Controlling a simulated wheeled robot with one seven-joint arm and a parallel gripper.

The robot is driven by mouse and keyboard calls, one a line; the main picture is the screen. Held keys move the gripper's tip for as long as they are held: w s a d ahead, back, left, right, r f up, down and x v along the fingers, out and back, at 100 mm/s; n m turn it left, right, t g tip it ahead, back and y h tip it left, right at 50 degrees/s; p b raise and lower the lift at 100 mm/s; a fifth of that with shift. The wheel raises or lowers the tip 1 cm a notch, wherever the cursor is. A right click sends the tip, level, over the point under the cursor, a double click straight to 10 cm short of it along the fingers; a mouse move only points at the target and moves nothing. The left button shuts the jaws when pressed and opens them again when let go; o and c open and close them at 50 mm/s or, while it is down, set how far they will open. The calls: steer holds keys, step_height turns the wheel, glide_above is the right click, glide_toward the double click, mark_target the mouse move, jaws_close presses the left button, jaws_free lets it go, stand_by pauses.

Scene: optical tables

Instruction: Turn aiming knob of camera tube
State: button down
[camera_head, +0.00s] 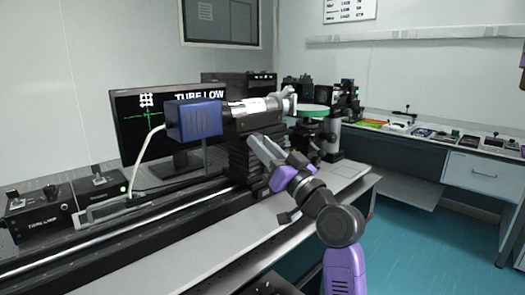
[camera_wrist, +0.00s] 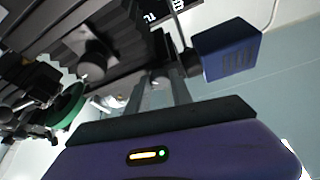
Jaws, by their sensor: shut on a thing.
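The camera tube has a blue box-shaped body (camera_head: 194,121) and a silver and white barrel (camera_head: 250,106) pointing right, on a black ribbed stand (camera_head: 243,160). The blue body also shows upside down in the wrist view (camera_wrist: 228,50). My gripper (camera_head: 256,143) reaches to the right side of the stand, below the barrel. In the wrist view its two grey fingers (camera_wrist: 160,84) are shut on a small dark knob (camera_wrist: 161,73), mostly hidden between them. Another round black knob (camera_wrist: 92,64) stands apart, to the left of the fingers.
A green disc (camera_head: 310,110) on a mount stands to the right. Control boxes (camera_head: 40,212) sit at left. A white cable runs from the blue body.

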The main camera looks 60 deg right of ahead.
steer(key=c, duration=1.1)
jaws_free()
steer(key=b+v, duration=0.1)
steer(key=v, duration=0.7)
